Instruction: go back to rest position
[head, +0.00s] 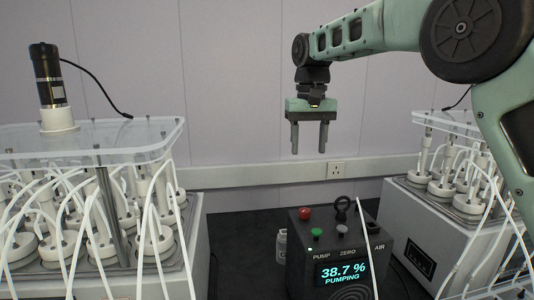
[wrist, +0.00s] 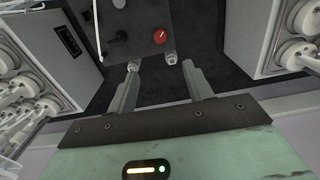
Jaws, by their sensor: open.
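My gripper (head: 309,138) hangs pointing down from my green arm, in the air above and behind the dark pump box. Its two grey fingers are apart with nothing between them. In the wrist view my gripper (wrist: 152,76) also shows empty, its fingers spread over the dark bench. The pump box (head: 330,262) reads "38.7 %" and "PUMPING" on its display (head: 343,272). On its top are a red button (head: 305,213), a green button (head: 316,232) and a black knob. The red button shows in the wrist view (wrist: 159,37) too.
A reactor unit (head: 90,140) with many white tubes and a motor (head: 47,75) stands at left. Another reactor unit (head: 425,225) stands at right, partly behind my arm. A small clear bottle (head: 281,246) is left of the pump box.

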